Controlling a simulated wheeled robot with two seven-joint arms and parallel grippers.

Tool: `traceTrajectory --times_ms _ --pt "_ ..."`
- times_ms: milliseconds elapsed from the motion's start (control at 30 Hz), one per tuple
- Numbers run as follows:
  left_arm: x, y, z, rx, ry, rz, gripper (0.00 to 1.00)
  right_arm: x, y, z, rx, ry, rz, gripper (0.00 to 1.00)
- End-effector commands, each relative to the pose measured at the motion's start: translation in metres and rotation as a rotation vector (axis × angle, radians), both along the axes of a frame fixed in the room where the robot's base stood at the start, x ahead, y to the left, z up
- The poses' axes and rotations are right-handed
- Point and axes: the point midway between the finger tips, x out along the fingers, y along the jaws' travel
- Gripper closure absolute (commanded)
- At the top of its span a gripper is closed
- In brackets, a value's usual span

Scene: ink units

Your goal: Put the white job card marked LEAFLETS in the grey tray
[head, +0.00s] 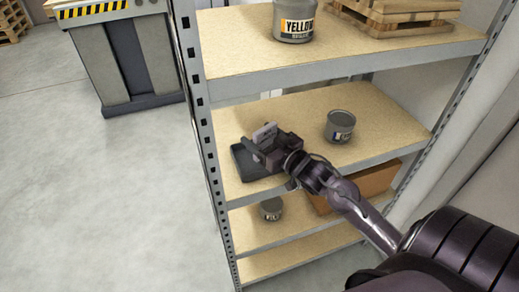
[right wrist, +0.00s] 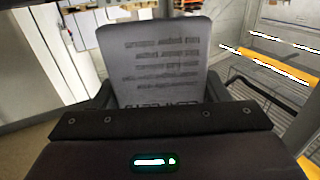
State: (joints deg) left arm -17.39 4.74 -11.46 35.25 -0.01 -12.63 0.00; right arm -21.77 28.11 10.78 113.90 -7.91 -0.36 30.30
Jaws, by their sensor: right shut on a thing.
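My right gripper (head: 268,146) is shut on a pale card (head: 263,132), which stands up from the jaws. In the right wrist view the card (right wrist: 152,55) fills the upper middle, with several lines of dark print and larger letters at the lower edge, partly hidden by the gripper (right wrist: 160,108); the marking is hard to read. A dark grey tray (head: 242,166) lies on the middle shelf at its left front. The gripper and card are over the tray in the head view and hide part of it; the gap between them cannot be told. My left gripper is out of view.
The metal shelf unit has a front left post (head: 207,135) close to the tray. A grey tin (head: 340,126) stands right of the gripper on the same shelf.

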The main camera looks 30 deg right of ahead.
Motion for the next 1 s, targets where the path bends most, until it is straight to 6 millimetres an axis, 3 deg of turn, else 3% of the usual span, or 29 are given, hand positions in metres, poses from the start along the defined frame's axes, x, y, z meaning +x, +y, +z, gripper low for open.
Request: traceTrajectory --times_ms 333,767,800,933,1000 --pt "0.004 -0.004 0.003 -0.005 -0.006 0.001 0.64 0.0 0.0 -0.041 0.0 0.0 0.0 0.59" --pt "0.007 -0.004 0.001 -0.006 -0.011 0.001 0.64 0.0 0.0 -0.049 -0.001 -0.001 0.0 0.59" --pt "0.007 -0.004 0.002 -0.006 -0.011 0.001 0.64 0.0 0.0 -0.049 -0.002 -0.001 0.0 0.3" --pt "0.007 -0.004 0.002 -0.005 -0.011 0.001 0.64 0.0 0.0 -0.049 -0.002 -0.001 0.0 0.13" --pt "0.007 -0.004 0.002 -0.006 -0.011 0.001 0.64 0.0 0.0 -0.049 -0.002 -0.001 0.0 0.11"
